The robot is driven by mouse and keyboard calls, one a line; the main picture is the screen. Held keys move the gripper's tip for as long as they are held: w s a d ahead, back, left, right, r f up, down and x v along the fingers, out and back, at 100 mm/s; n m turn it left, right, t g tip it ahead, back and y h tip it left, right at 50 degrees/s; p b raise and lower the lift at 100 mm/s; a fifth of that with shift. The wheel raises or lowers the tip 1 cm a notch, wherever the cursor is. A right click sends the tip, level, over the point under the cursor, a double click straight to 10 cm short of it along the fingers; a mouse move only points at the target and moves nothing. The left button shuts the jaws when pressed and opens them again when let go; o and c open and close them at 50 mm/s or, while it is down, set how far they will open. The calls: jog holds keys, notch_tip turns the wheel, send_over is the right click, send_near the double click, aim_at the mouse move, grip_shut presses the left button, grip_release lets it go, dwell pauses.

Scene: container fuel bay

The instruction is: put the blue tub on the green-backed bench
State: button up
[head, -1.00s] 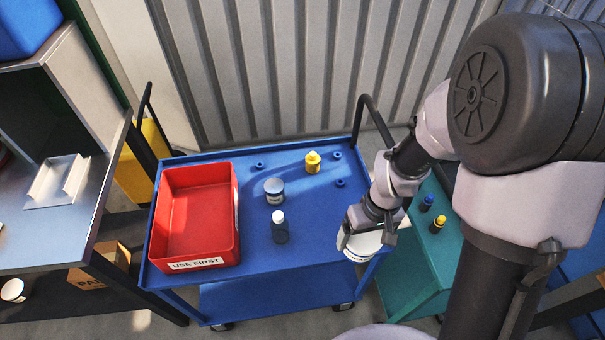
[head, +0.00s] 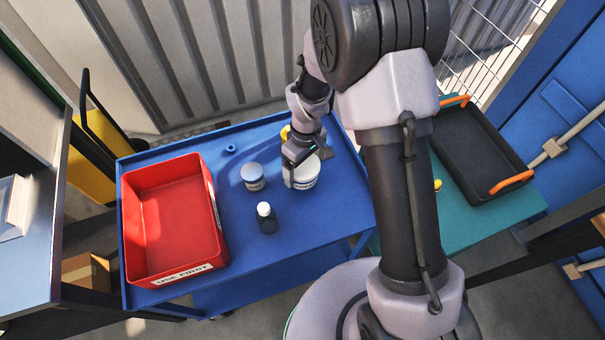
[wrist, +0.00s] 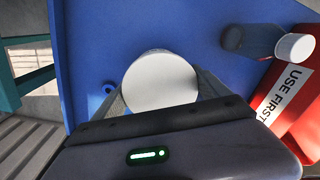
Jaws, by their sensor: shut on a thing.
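My gripper (head: 304,165) is shut on a white tub (head: 306,178) with a white lid and a dark label band, over the right part of the blue cart. The wrist view shows its lid (wrist: 160,80) between the fingers. I cannot tell whether it touches the cart top.
The blue cart (head: 290,235) also carries a red USE FIRST tray (head: 160,215), a dark white-capped bottle (head: 266,220) and a partly hidden yellow item. A teal cart (head: 490,215) with a black orange-handled tray (head: 480,150) stands right.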

jog(key=shift+f+b, duration=0.65)
jog(key=shift+f, duration=0.95)
